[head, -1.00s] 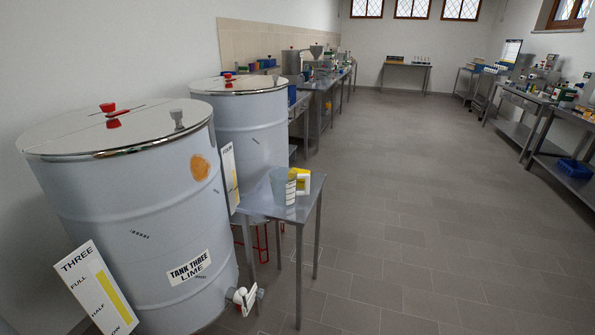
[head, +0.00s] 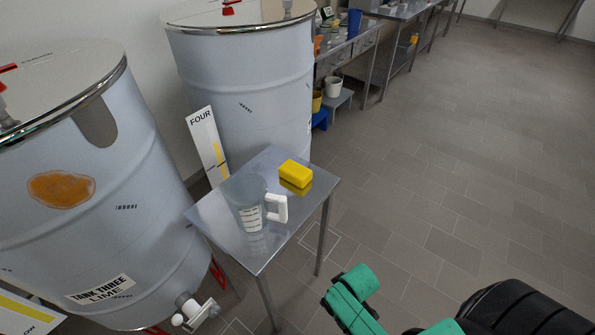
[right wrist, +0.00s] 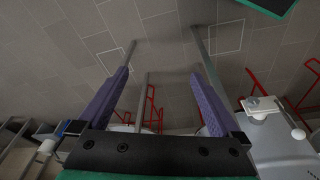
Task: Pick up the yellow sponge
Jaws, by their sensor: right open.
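The yellow sponge (head: 295,173) lies on the small steel table (head: 260,258), near its far right edge, in the head view. A clear measuring jug (head: 246,205) with a white handle stands on the same table, nearer to me and left of the sponge, apart from it. My right gripper is open and empty in the right wrist view (right wrist: 162,75), its two purple fingers wide apart over the floor. The sponge does not show in that view. Part of my green and black right arm shows at the lower right of the head view. My left gripper is not in view.
Tank three (head: 80,215), with an orange stain and a white outlet valve (head: 194,312), stands left of the table. Tank four (head: 245,85) stands behind it, with a level board (head: 207,145). The tiled floor (head: 430,180) to the right is clear.

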